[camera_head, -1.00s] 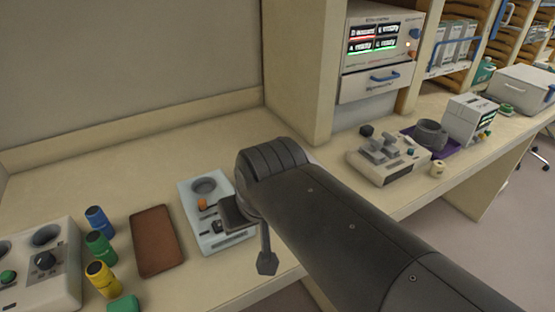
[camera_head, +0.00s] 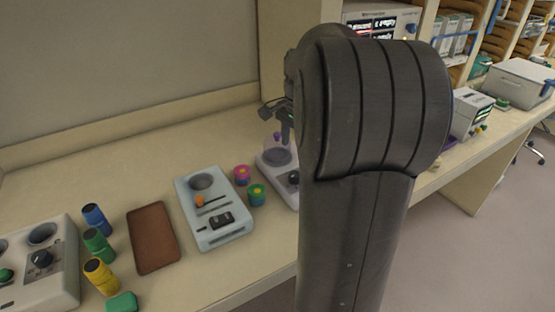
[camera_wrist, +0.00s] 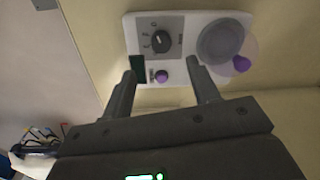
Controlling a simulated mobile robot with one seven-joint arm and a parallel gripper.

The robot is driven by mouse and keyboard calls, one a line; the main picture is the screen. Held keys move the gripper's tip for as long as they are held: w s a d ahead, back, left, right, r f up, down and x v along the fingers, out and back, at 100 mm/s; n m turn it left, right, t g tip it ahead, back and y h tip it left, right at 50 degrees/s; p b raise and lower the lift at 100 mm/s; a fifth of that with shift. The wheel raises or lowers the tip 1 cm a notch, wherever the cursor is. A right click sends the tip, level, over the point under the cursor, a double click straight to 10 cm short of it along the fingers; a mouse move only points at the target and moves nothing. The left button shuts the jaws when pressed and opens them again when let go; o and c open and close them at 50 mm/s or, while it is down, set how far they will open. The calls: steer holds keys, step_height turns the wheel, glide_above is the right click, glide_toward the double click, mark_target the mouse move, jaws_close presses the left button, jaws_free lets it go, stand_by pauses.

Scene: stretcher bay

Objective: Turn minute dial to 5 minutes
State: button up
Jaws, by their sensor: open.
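The minute dial is a black round knob (camera_wrist: 161,41) on a grey square plate with markings around it. It sits on a white device (camera_wrist: 196,20), and the dial's small markings are too blurred to read. In the head view the device (camera_head: 262,169) is partly hidden by my arm, with a dark knob (camera_head: 293,178) at its edge. My gripper (camera_wrist: 161,68) is open and empty. Its fingers lie either side of a purple button (camera_wrist: 161,76) in the wrist view, apart from the dial. In the head view my gripper (camera_head: 277,118) shows above the device's far end.
The device also has a dark green display (camera_wrist: 137,68), a round grey well (camera_wrist: 220,41) and a clear disc with a purple knob (camera_wrist: 242,64). Left of it stand a pink container (camera_head: 242,175), a green container (camera_head: 257,194) and a pale blue device (camera_head: 230,232).

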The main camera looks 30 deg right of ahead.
mark_target(295, 174)
steer(key=shift+m, duration=0.3)
steer(key=f, duration=0.7)
steer(key=d+f, duration=0.1)
steer(key=f, duration=0.3)
steer(key=shift+w+f, duration=0.15)
steer(key=shift+w, duration=0.25)
steer(key=shift+c, duration=0.5)
steer(key=c, duration=0.9)
steer(key=shift+o, duration=0.2)
